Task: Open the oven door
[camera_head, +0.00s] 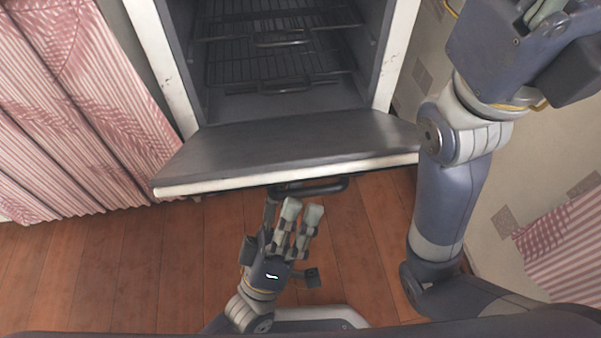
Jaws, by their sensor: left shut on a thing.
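The oven door (290,145) is folded down, lying close to level in front of the open oven (285,65). Its dark bar handle (325,187) shows below the door's pale front edge. My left gripper (290,208) is at the left part of this handle, below the front edge, and is shut on it. The fingers hide part of the handle. My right arm is raised at the right. Only a small part of my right gripper (545,12) shows at the top edge, and its fingertips are cut off.
Wire racks (265,62) with dark front bars are inside the oven. A pink striped curtain (75,110) hangs left of it. A pale patterned wall (530,160) is close on the right. The wooden floor (110,265) is clear at the left.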

